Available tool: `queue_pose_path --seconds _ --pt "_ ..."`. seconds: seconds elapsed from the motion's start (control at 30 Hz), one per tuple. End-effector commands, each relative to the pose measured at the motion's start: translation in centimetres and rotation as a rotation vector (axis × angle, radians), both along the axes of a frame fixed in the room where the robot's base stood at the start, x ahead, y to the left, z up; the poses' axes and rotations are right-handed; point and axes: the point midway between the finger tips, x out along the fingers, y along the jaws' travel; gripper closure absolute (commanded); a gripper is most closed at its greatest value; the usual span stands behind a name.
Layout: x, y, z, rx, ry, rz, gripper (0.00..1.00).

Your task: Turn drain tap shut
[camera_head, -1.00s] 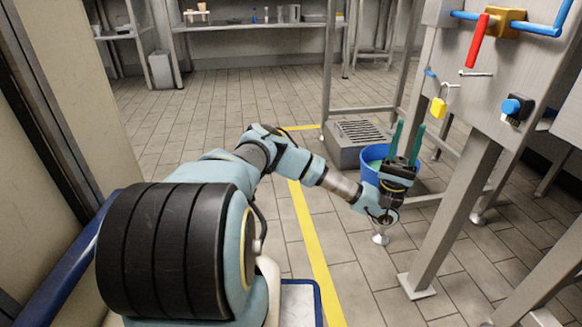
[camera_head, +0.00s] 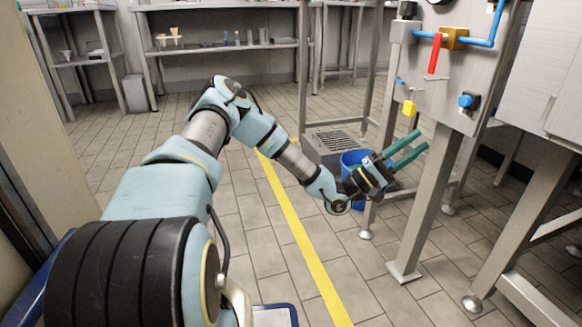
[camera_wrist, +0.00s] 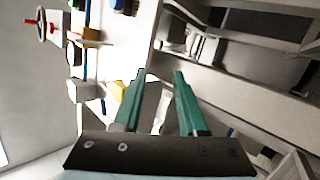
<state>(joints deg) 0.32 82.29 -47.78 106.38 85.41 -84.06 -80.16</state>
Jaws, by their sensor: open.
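A valve with a red lever (camera_head: 434,54) and a brass-coloured body (camera_head: 455,39) sits on a blue pipe on the grey panel at the upper right. It looks like the tap; no label is readable. The lever hangs downward, across the roughly level pipe. My gripper (camera_head: 422,140) is below the lever and apart from it, its two green fingers spread, empty and pointing right and up towards the panel. In the wrist view my gripper (camera_wrist: 159,73) also shows open with nothing between the fingertips. Red and yellow parts at the left there are too unclear to match.
A yellow tag or padlock (camera_head: 409,108) and a blue knob (camera_head: 466,101) are on the panel near the lever. A steel leg (camera_head: 430,205) stands beside my gripper. A blue bucket (camera_head: 353,160) is behind my wrist.

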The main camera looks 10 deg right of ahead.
Motion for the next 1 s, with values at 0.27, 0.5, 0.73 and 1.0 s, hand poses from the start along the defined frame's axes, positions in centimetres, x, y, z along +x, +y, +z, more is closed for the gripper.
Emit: queue_pose_path --seconds 0.27,0.5,0.73,1.0 --pt "1.4 -1.3 -2.8 0.318 -0.152 0.126 0.59" --pt "3.3 -0.4 -5.6 0.594 -0.289 0.227 0.59" --pt "5.4 2.2 -8.1 0.847 -0.410 0.309 0.59" --pt "7.6 6.5 -9.9 1.105 -0.520 0.379 0.59"
